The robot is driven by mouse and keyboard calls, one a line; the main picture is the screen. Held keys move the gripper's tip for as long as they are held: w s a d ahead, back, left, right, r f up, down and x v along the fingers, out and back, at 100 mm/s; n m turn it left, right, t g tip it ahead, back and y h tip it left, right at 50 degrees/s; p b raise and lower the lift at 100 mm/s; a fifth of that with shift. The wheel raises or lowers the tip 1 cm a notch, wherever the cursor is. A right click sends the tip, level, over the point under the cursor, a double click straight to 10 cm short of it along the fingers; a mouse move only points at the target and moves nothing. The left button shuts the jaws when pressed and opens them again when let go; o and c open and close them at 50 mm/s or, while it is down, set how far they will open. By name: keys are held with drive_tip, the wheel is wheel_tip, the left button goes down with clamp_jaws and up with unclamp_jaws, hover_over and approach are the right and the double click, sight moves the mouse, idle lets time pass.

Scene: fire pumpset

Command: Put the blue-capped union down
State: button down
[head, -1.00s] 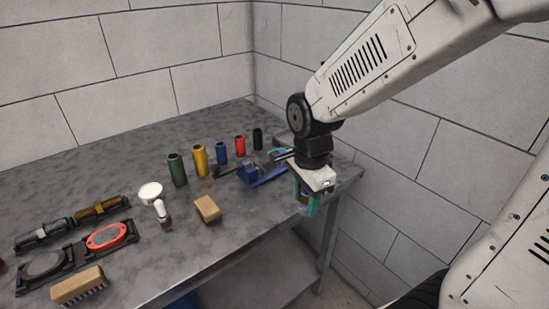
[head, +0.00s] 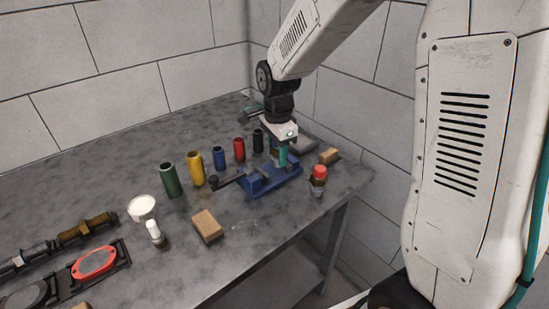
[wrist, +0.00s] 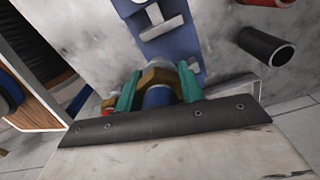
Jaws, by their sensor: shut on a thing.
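The blue-capped union (wrist: 158,96) shows in the wrist view, with a blue cap and a brass-coloured hex nut. My gripper (wrist: 158,88) is shut on it, with one teal finger on each side. In the head view, my gripper (head: 281,158) points down over the blue vise (head: 262,184) near the bench's right end. The union is mostly hidden there by the fingers. The vise also shows in the wrist view (wrist: 170,38), beyond the union. I cannot tell whether the union touches anything below it.
Green (head: 172,180), yellow (head: 195,168), blue, red and black cylinders stand in a row left of the vise. A red-capped bottle (head: 319,180) and a wooden block (head: 329,156) are to its right. The grey bench (head: 270,235) is clear toward its front edge.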

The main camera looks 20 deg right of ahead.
drive_tip(key=shift+w, duration=1)
drive_tip(key=shift+w+f, duration=0.1)
drive_tip(key=shift+f, duration=1.7)
drive_tip(key=shift+f, duration=0.15)
drive_tip(key=c, duration=0.9)
unclamp_jaws()
